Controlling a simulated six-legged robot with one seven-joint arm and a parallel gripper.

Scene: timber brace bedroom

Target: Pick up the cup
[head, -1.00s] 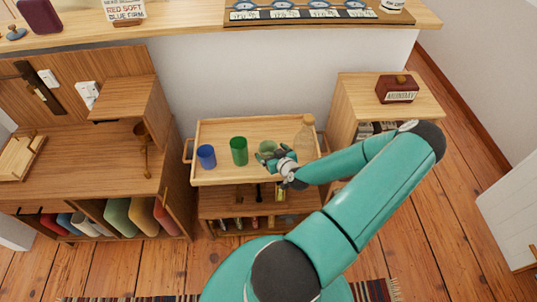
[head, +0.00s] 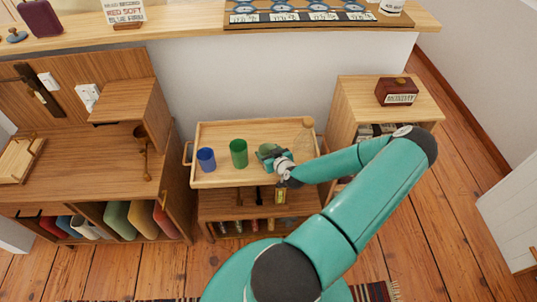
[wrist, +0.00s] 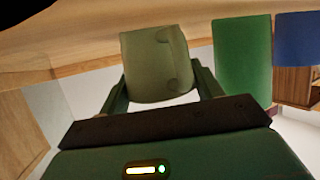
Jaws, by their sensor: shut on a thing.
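The olive-green cup (head: 266,151) is at the right part of the wooden tray top (head: 222,129) of the trolley. My gripper (head: 272,159) is shut on it, and partly hides it in the head view. In the wrist view the olive cup (wrist: 157,62) sits between the two fingers of my gripper (wrist: 161,80), one on each side. I cannot tell whether its base touches the tray. A darker green cup (head: 239,153) and a blue cup (head: 206,158) stand upright to the left, apart from it. They also show at the right of the wrist view.
The tray has a raised rim. A wooden cabinet (head: 349,91) is at the right and a desk (head: 80,170) at the left. The tray's back left is clear.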

